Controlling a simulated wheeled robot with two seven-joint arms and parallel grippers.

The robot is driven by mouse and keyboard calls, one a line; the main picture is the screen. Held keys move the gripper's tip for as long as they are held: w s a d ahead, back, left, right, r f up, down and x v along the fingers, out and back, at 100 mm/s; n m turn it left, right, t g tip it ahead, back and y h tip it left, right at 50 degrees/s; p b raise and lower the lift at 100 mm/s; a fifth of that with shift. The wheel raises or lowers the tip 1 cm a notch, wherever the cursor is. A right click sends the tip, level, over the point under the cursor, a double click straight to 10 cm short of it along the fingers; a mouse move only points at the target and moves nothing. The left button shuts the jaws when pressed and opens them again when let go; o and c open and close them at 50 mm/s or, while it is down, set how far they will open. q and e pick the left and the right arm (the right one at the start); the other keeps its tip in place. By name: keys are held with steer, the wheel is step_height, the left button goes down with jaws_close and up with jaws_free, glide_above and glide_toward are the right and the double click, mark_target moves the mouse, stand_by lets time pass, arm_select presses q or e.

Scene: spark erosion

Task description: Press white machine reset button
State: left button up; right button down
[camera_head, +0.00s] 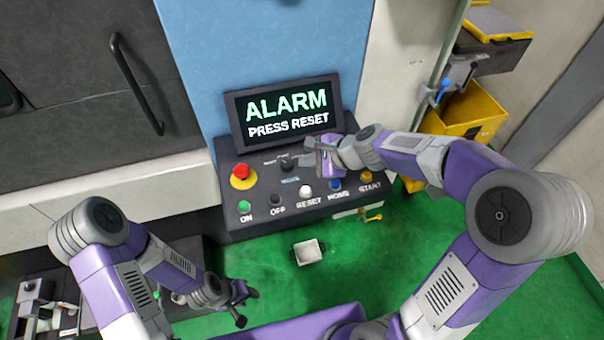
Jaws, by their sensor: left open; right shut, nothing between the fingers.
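The control panel (232,212) is a dark box with labelled buttons and a screen (287,112) reading "ALARM PRESS RESET". The white reset button (306,188) sits in the middle of the front row, above the label RESET. My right gripper (318,150) is shut and empty. It is over the back of the panel, above and slightly right of the reset button, and appears apart from it. My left gripper (247,306) is open and empty, low in front of the panel and away from it.
Beside reset are the green ON button (244,206), black OFF button (278,200), blue HOME button (336,184) and yellow START button (365,177). A red emergency stop (241,171) is at left. A small white container (308,252) is on the green floor. Yellow bins (468,112) stand right.

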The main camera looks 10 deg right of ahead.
mark_target(308, 191)
arm_select(q)
step_height(308, 191, down, 8)
steer(key=b, duration=0.8)
steer(key=shift+s+f, duration=0.2)
steer(key=shift+s, duration=0.1)
arm_select(e)
steer(key=f, duration=0.8)
steer(key=shift+s+f, duration=0.3)
steer(key=shift+s, duration=0.1)
arm_select(q)
steer(key=shift+b, duration=0.3)
stand_by(0.4)
steer(key=shift+f+b, duration=0.35)
arm_select(e)
steer(key=shift+f, duration=0.4)
arm_select(q)
steer(key=shift+f+b, duration=0.35)
steer(key=shift+f, duration=0.05)
arm_select(e)
steer(key=shift+f, duration=0.4)
arm_select(q)
steer(key=shift+r, duration=0.15)
arm_select(e)
steer(key=shift+r, duration=0.15)
arm_select(q)
steer(key=shift+r+p, duration=0.7)
steer(key=shift+p, duration=0.1)
arm_select(e)
steer(key=shift+r, duration=0.7)
